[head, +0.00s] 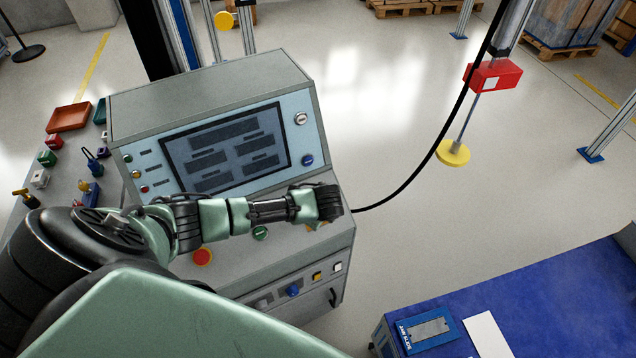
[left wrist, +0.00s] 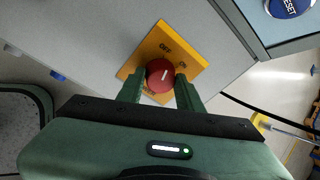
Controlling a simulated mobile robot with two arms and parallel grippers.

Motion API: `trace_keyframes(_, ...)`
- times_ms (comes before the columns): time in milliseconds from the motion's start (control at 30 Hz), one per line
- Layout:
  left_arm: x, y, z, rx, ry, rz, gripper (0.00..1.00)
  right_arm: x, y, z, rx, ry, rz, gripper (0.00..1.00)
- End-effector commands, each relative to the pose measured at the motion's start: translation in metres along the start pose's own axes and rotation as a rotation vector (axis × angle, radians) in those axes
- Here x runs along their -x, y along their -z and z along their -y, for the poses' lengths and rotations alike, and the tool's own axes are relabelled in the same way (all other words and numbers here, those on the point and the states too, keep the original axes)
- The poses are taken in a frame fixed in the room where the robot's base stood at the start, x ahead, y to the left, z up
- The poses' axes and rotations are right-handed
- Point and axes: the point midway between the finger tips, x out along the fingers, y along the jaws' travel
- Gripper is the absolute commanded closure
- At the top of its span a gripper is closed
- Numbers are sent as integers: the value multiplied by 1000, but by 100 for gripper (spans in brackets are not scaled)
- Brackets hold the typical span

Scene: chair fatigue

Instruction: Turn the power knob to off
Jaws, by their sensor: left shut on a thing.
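The power knob (left wrist: 160,75) is red and round with a short white mark. It sits on a yellow plate (left wrist: 189,56) with OFF and ON labels. The white mark points up and to the right, roughly toward ON. My left gripper (left wrist: 159,84) has one finger on each side of the knob and is shut on it. In the head view my left gripper (head: 318,219) is low over the console's sloping desk, and it hides the knob. My right gripper is not in view.
The grey console (head: 210,95) carries a dark screen (head: 225,150), a red button (head: 202,257) and a green button (head: 260,233) near my arm. A blue RESET button (left wrist: 289,5) is close by. A blue table (head: 540,300) stands at lower right.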

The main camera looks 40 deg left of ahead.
Motion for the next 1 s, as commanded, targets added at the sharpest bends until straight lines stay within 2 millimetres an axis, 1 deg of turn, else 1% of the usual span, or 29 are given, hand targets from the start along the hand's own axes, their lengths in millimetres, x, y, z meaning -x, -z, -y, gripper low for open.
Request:
trace_keyframes(133,0,0,0,84,13,9,100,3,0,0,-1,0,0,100)
trace_keyframes(333,0,0,0,155,25,16,100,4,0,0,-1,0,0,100)
trace_keyframes(900,0,-1,0,188,31,19,100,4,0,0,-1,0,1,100)
trace_keyframes(933,0,-1,0,188,31,19,61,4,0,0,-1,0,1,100)
trace_keyframes(967,0,-1,0,188,31,19,53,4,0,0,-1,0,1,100)
trace_keyframes(1000,0,-1,0,188,30,19,43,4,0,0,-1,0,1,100)
